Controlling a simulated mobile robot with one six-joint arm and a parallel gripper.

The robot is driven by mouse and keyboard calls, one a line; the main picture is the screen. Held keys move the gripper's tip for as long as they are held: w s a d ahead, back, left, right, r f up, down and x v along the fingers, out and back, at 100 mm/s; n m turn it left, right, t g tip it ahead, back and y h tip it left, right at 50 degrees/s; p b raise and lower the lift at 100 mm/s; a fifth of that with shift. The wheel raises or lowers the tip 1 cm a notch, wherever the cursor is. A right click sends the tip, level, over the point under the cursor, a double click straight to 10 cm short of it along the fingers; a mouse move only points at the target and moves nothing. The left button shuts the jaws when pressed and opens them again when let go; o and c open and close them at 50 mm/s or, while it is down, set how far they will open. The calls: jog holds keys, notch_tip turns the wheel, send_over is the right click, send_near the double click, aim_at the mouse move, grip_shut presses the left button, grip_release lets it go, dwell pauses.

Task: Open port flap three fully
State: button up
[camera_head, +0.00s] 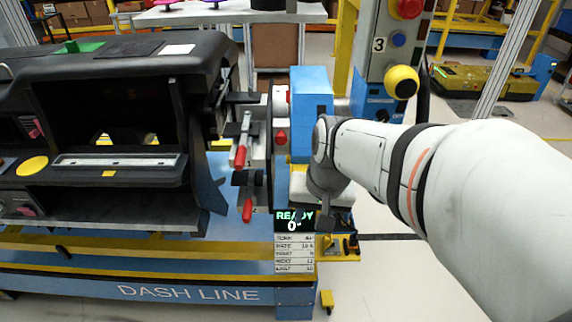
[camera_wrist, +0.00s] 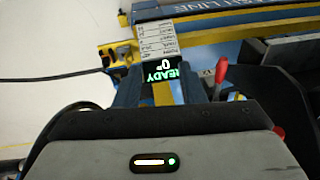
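The black dashboard module (camera_head: 120,65) fills the left of the head view, with a large dark opening in its front. I cannot tell which part is port flap three or how far open it is. My arm reaches in from the right, and its end is to the right of the module, next to a blue post (camera_head: 311,105). A grey housing with a lit indicator fills the bottom of the wrist view.
Two clamps with red handles (camera_head: 240,157) stand at the module's right end; one red handle shows in the wrist view (camera_wrist: 221,69). A READY 0° display (camera_head: 294,220) hangs below, also in the wrist view (camera_wrist: 164,71). A control post (camera_head: 379,75) stands behind my arm.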

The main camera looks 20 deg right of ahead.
jog(key=w+d+f+m+y+b, duration=0.1)
jog(key=w+d+f+m+b, duration=0.25)
jog(key=f, duration=0.35)
jog(key=w+d+f+m+b, duration=0.2)
jog(key=w+f+m+b, duration=0.25)
jog(key=f, duration=0.25)
jog(key=m+t+y+b, duration=0.1)
jog(key=m+t+b, duration=0.1)
jog(key=m+b, duration=0.8)
send_near(327, 238)
jog(key=w+f, duration=0.1)
jog(key=f, duration=0.1)
jog(key=x, duration=0.2)
jog(key=b+x, duration=0.1)
jog(key=x, duration=0.1)
jog(key=b+x, duration=0.1)
jog(key=x, duration=0.1)
jog(key=shift+w+a+f, duration=0.2)
jog(key=shift+a, duration=0.25)
jog(key=shift+r, duration=0.1)
grip_shut()
